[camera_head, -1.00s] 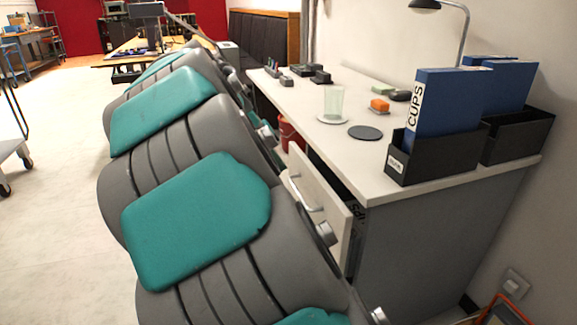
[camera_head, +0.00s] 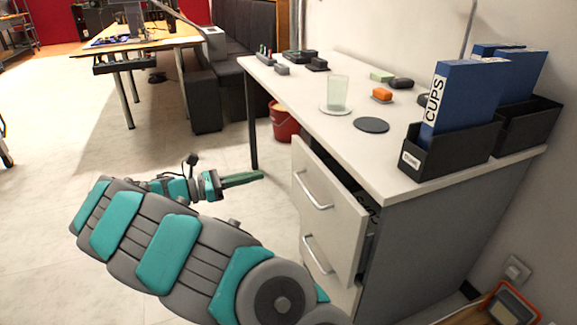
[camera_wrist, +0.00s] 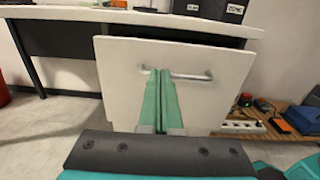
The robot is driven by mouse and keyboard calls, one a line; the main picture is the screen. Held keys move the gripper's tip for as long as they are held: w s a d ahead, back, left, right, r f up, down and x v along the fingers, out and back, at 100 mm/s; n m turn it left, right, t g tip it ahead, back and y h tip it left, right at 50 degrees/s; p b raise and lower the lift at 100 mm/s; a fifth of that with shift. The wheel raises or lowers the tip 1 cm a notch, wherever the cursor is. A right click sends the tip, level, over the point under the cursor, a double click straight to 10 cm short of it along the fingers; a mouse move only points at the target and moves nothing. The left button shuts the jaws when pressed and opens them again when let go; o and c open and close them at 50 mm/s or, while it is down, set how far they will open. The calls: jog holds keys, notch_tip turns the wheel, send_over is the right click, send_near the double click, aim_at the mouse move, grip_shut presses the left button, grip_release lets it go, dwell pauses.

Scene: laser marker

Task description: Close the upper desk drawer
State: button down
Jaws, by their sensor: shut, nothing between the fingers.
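The upper desk drawer (camera_head: 325,200) is pulled partly out from the white desk (camera_head: 345,131), and its dark inside shows behind the front panel. A silver bar handle (camera_head: 313,190) runs across the front. A lower drawer (camera_head: 328,272) with its own handle sits below. My gripper (camera_head: 258,176) is shut and empty, to the left of the drawer front and apart from it in the head view. In the wrist view, my gripper (camera_wrist: 158,72) points at the drawer front (camera_wrist: 115,75), with its green fingertips overlapping the handle (camera_wrist: 192,77); I cannot tell the gap there.
The floor left of the drawers is clear.

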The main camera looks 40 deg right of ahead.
aim_at(313, 163)
jog(key=p+x, duration=0.1)
jog(key=x, duration=1.2)
jog(key=shift+s+d, duration=0.2)
jog(key=shift+d, duration=0.15)
jog(key=shift+d, duration=0.1)
